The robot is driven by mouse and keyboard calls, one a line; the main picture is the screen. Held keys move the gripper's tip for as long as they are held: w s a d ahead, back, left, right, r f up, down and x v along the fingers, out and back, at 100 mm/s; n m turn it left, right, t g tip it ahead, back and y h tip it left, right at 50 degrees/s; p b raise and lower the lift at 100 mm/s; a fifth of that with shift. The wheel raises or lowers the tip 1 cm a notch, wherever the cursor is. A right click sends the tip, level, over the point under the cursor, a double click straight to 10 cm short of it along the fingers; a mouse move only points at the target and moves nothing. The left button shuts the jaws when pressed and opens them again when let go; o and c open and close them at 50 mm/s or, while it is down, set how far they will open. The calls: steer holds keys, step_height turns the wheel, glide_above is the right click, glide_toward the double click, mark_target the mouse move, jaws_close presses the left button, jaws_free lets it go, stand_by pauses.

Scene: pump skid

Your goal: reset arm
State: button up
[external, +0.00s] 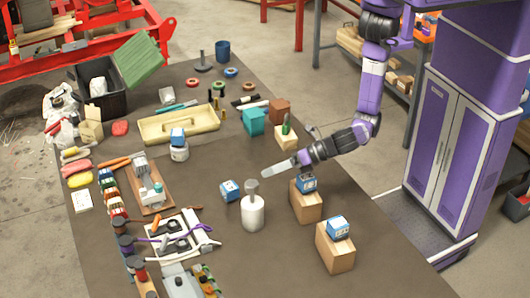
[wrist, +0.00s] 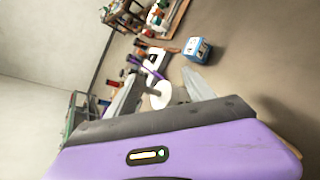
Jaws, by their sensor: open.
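My purple and black arm reaches in from the right in the external view. My gripper (external: 286,150) is open over the table, with its pale fingers spread and nothing held. In the wrist view my gripper (wrist: 160,76) shows both fingers apart. A white bottle with a grey top (external: 252,211) stands on the table in front of the gripper. Its white body (wrist: 161,96) shows between the fingers in the wrist view, apart from them as far as I can tell. A blue-and-white box (external: 230,190) lies left of the bottle; one such box (wrist: 197,50) shows beyond the fingers.
The dark table (external: 205,205) is crowded along its left side. Cardboard blocks (external: 306,206) and (external: 335,252) bear blue-and-white boxes near my arm. A teal block (external: 254,121) and a cream tray (external: 180,125) lie farther back. The front middle is clear.

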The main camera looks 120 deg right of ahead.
steer(key=s+d+f+m+y, duration=0.2)
steer(key=s+d+m, duration=0.2)
steer(key=s, duration=0.2)
steer(key=s+d+f+m+t+y+b, duration=0.1)
steer(key=s+d+f+m+y, duration=0.15)
steer(key=s+m, duration=0.35)
steer(key=s+d+f+m+y, duration=0.1)
steer(key=s+d+f+m, duration=0.2)
steer(key=s, duration=0.4)
steer(key=s+d+r+m+b, duration=0.1)
steer(key=s+d+r+m, duration=0.1)
steer(key=s+m, duration=0.3)
steer(key=s+d+r+m+t+h+b, duration=0.1)
steer(key=s+d+r+m+b, duration=0.1)
steer(key=s+m, duration=0.4)
steer(key=shift+s+d+r, duration=0.5)
steer(key=shift+s, duration=0.35)
